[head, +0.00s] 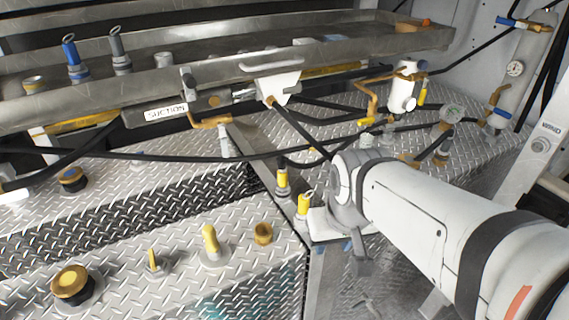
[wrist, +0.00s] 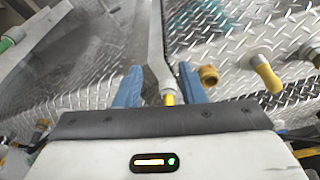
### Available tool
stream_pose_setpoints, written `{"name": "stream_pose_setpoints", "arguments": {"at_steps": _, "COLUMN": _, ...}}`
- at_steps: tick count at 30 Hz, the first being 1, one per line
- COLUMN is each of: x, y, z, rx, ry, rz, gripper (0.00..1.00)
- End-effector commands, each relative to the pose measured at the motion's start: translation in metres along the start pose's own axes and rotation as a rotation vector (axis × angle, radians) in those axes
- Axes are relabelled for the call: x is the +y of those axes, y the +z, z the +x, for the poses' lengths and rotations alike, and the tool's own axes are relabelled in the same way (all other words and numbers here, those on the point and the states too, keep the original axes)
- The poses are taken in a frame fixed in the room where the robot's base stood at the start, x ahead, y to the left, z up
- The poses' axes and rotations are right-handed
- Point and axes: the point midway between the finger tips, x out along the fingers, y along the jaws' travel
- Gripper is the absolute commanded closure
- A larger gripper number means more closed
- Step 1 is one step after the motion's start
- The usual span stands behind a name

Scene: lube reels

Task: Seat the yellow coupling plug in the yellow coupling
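The yellow coupling plug (head: 303,205), with a wire loop on top, stands upright on the left of my gripper's white body in the head view. The yellow coupling (head: 33,84) looks like a short grey collar with a yellow band, its top uncovered, at the far left of the metal tray. My gripper (wrist: 160,88) points down with its two blue fingers apart. In the wrist view a yellow piece (wrist: 168,99), probably the plug, shows between them, with gaps on both sides. The gripper body hides the rest of it.
A blue plug (head: 70,52) and a grey plug (head: 117,48) stand in the tray. A second yellow fitting (head: 282,180) is just behind the gripper. Black hoses cross the middle. A yellow handle (head: 210,240) and brass caps (head: 72,285) rise from the tread-plate deck.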

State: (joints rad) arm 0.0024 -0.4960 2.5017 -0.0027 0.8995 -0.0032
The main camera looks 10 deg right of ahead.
Motion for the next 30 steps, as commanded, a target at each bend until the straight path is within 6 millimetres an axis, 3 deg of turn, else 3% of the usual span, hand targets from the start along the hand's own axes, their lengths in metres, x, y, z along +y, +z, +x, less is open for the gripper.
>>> {"name": "stream_pose_setpoints", "arguments": {"at_steps": 5, "x": 0.0, "y": -0.002, "z": 0.001, "rx": 0.0, "ry": 0.002, "rz": 0.005, "gripper": 0.56}}
{"name": "stream_pose_setpoints", "arguments": {"at_steps": 8, "x": 0.0, "y": -0.015, "z": 0.007, "rx": 0.004, "ry": 0.017, "rz": 0.032, "gripper": 0.48}}
{"name": "stream_pose_setpoints", "arguments": {"at_steps": 18, "x": 0.0, "y": -0.13, "z": 0.059, "rx": 0.094, "ry": 0.123, "rz": 0.324, "gripper": 0.48}}
{"name": "stream_pose_setpoints", "arguments": {"at_steps": 21, "x": -0.003, "y": -0.155, "z": 0.072, "rx": 0.124, "ry": 0.136, "rz": 0.389, "gripper": 0.48}}
{"name": "stream_pose_setpoints", "arguments": {"at_steps": 25, "x": -0.005, "y": -0.173, "z": 0.083, "rx": 0.147, "ry": 0.142, "rz": 0.435, "gripper": 0.48}}
{"name": "stream_pose_setpoints", "arguments": {"at_steps": 30, "x": -0.003, "y": -0.178, "z": 0.099, "rx": 0.151, "ry": 0.144, "rz": 0.449, "gripper": 0.48}}
